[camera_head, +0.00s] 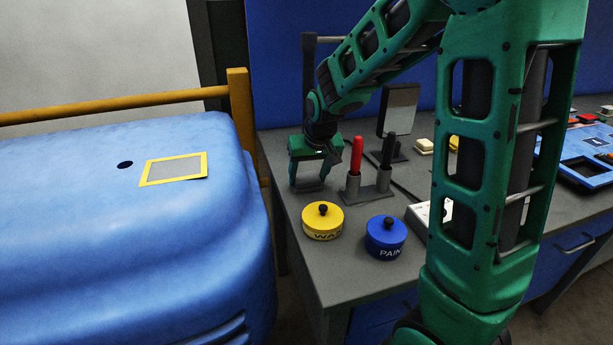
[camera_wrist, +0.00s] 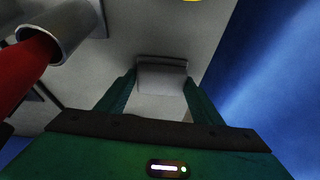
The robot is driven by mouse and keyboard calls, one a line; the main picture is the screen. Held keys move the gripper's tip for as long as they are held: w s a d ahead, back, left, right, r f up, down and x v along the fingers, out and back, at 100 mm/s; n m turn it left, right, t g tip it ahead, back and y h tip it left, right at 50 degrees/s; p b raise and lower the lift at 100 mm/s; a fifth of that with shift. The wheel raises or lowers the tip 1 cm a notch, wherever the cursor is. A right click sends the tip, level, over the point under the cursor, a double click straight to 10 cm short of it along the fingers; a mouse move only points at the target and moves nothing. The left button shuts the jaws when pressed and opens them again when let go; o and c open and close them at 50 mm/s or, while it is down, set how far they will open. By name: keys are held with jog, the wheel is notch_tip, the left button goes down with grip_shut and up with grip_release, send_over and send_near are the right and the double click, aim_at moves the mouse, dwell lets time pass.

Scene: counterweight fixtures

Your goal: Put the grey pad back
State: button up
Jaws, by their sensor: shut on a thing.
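My gripper (camera_head: 307,178) points down over the near left part of the grey bench, left of the pen holder. It is shut on a grey block, which I take to be the grey pad (camera_wrist: 162,78); the pad sits between the fingertips in the wrist view. In the head view the gripper hides most of it. Whether the pad touches the bench top is unclear. A flat grey patch with a yellow frame (camera_head: 175,169) lies on the blue rounded body (camera_head: 70,215) at left, beside a small dark hole.
A holder (camera_head: 368,192) with a red (camera_head: 356,154) and a black handle stands close right of my gripper. A yellow tin (camera_head: 322,221) and a blue tin (camera_head: 386,238) stand in front. A dark post (camera_head: 308,75) rises behind, with a tilted panel (camera_head: 400,108) to the right.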

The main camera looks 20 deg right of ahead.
jog(key=o, duration=1.2)
jog(key=v, duration=1.2)
jog(key=shift+s, duration=0.15)
